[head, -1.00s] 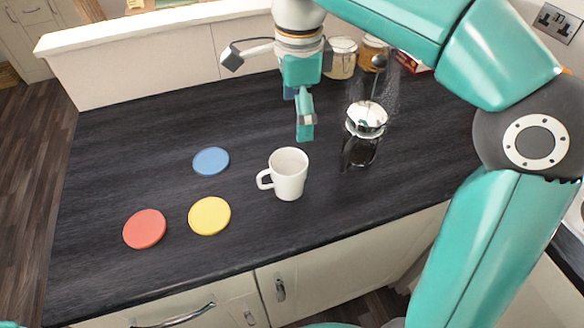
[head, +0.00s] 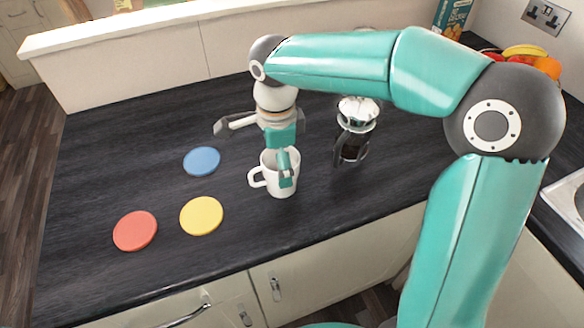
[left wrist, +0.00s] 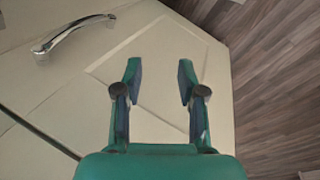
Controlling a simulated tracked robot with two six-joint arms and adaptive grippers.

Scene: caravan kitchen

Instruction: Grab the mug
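The white mug (head: 271,180) stands upright on the dark worktop in the head view, with its handle to the left. My right gripper (head: 286,181) points down at the mug. One teal finger overlaps the mug's front right side; the other finger is hidden, so I cannot tell whether it grips. My left gripper (left wrist: 160,76) is open and empty in the left wrist view, facing pale cupboard doors.
A blue coaster (head: 202,161), a yellow coaster (head: 201,215) and a red coaster (head: 135,231) lie left of the mug. A glass and metal coffee press (head: 355,130) stands close on the right. The worktop's (head: 110,150) left part is clear.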

